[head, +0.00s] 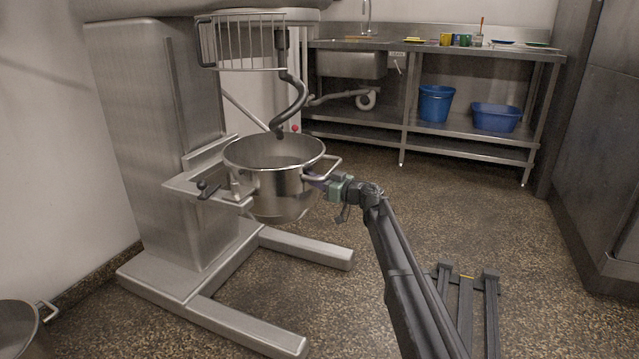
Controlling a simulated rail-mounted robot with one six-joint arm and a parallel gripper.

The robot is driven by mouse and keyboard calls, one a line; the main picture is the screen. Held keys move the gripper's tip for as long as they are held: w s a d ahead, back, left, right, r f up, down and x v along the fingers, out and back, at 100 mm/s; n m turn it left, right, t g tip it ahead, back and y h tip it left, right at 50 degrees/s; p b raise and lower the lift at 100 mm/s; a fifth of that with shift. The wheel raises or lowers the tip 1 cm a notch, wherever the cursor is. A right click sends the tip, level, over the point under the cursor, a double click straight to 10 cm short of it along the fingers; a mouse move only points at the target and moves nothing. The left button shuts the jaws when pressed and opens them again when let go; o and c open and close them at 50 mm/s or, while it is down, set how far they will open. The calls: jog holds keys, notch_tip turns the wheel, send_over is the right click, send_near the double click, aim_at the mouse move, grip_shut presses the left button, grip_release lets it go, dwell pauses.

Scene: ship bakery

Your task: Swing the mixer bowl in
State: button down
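The steel mixer bowl (283,189) sits upright in the bowl bracket (207,191) of the big steel mixer (150,130). The bowl has a loop handle (331,164) on its right side. The dark spiral dough hook (293,104) hangs from the mixer head, its tip just above the bowl's far rim. A wire guard (242,42) is at the head. My gripper (318,181) is at the bowl's right side, just below the handle. Its fingertips are small and partly hidden against the bowl, so I cannot tell whether they are closed or touching it.
Mixer base legs (305,247) stretch across the floor below the bowl. A steel sink table (440,135) with a blue bucket (436,103) and blue tub (496,118) stands behind. A steel pot (20,330) is at lower left. The middle floor is open.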

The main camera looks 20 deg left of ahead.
jog(key=shift+w+a, duration=0.15)
jog(key=shift+w, duration=0.25)
